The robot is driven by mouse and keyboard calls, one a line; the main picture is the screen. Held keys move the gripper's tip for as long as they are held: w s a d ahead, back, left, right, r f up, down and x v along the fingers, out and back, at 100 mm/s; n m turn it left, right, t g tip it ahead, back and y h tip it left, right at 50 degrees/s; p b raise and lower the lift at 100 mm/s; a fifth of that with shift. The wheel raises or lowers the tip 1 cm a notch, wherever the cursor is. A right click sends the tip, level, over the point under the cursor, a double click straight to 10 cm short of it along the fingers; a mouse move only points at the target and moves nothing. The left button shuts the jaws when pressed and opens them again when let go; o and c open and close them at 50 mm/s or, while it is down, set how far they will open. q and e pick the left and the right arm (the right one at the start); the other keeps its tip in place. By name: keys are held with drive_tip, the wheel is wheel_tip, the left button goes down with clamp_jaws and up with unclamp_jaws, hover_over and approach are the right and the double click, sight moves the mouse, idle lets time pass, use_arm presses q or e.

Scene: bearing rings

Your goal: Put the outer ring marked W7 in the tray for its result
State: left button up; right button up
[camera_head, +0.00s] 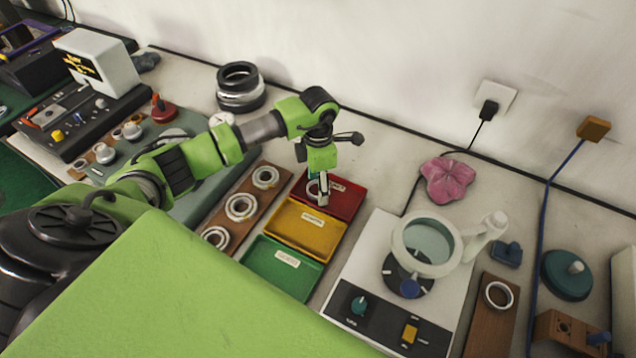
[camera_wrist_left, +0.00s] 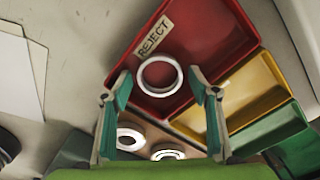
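A pale outer ring (camera_wrist_left: 160,76) lies in the red tray (camera_wrist_left: 214,40), whose label reads REJECT. No W7 mark is legible on it. In the head view the ring (camera_head: 313,188) is partly hidden by my gripper. My left gripper (camera_head: 322,198) is over the red tray (camera_head: 346,203). In the left wrist view its fingers (camera_wrist_left: 158,85) are spread on both sides of the ring, with a gap on each side. The yellow tray (camera_head: 306,232) and the green tray (camera_head: 281,269) look empty. My right gripper is not in view.
A wooden board (camera_head: 257,209) with three rings stands left of the trays. A white device with a magnifier (camera_head: 427,247) is to their right. A ring lies on a wooden block (camera_head: 490,320) further right. A pink flower-shaped object (camera_head: 447,180) and stacked dark rings (camera_head: 240,88) are near the wall.

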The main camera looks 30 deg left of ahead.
use_arm(q)
drive_tip(key=shift+r, duration=0.1)
drive_tip(key=shift+r+p, duration=0.25)
drive_tip(key=shift+p, duration=0.05)
wheel_tip(320, 180, up, 12)
drive_tip(key=b, duration=0.3)
drive_tip(key=shift+f, duration=0.15)
